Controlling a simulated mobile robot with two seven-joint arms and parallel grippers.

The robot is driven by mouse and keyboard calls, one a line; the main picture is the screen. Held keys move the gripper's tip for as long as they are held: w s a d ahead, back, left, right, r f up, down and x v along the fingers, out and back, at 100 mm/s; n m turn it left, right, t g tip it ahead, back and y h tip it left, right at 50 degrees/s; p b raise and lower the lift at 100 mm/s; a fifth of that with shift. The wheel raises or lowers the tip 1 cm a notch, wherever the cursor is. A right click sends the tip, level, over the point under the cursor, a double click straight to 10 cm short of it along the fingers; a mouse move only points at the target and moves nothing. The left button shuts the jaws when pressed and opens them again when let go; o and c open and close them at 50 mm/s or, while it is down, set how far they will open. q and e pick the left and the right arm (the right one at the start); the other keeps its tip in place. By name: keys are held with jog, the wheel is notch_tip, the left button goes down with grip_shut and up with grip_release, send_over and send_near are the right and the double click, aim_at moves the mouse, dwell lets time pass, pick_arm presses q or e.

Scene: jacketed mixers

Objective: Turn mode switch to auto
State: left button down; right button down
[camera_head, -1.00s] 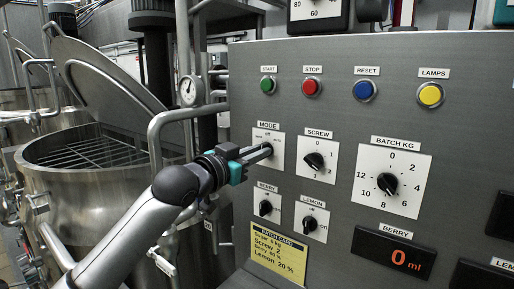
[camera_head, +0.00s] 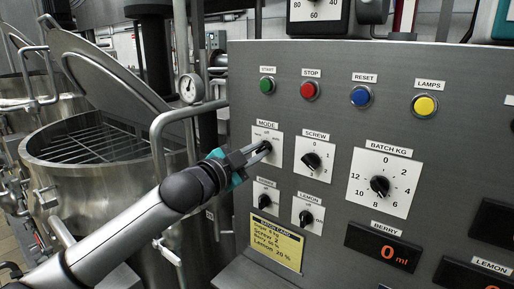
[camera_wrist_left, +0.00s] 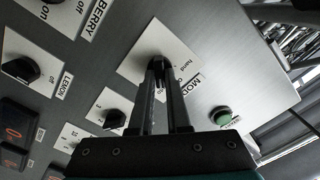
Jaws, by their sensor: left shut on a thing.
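The mode switch (camera_head: 267,145) is a small black knob on a white plate (camera_head: 276,159) marked MODE, at the left of the grey control panel. My left gripper (camera_head: 264,149) reaches it from the lower left, its two fingers shut on the knob. In the left wrist view the fingertips (camera_wrist_left: 159,68) meet at the knob over the white plate (camera_wrist_left: 150,42), where "hand" can be read. The fingers cover most of the knob, so I cannot tell which way it points. My right gripper is not in view.
The screw knob (camera_head: 312,160), berry knob (camera_head: 264,201) and lemon knob (camera_head: 306,217) sit close by. The batch dial (camera_head: 380,186) is further right. The green start button (camera_head: 267,84) is above. A steel mixer (camera_head: 100,170) with its lid raised stands left of the panel.

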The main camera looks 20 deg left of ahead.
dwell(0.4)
pick_arm(q)
jog(key=c, duration=0.9)
grip_release()
jog(key=shift+b+v, duration=2.1)
jog(key=shift+v, duration=5.55)
